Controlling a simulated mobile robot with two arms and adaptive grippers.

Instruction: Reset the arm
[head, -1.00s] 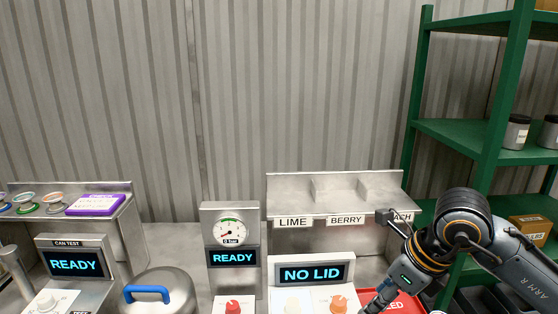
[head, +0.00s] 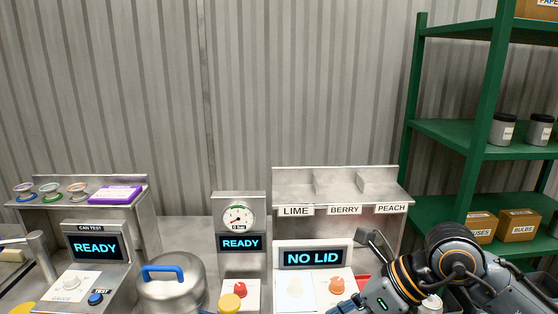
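My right arm comes in from the right, in front of the labelled lid rack. Its gripper (head: 347,306) points down and left at the bottom edge, just below the "NO LID" panel. Its fingertips are cut off or too small to tell open from shut, and no held object shows. My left arm and gripper are out of view.
The seamer panel (head: 312,258) reads "NO LID". The gauge unit (head: 240,230) and can tester (head: 96,247) read "READY". A blue-handled steel dome (head: 172,288) stands between them. The LIME, BERRY, PEACH rack (head: 345,188) stands behind; green shelves (head: 470,135) rise at right.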

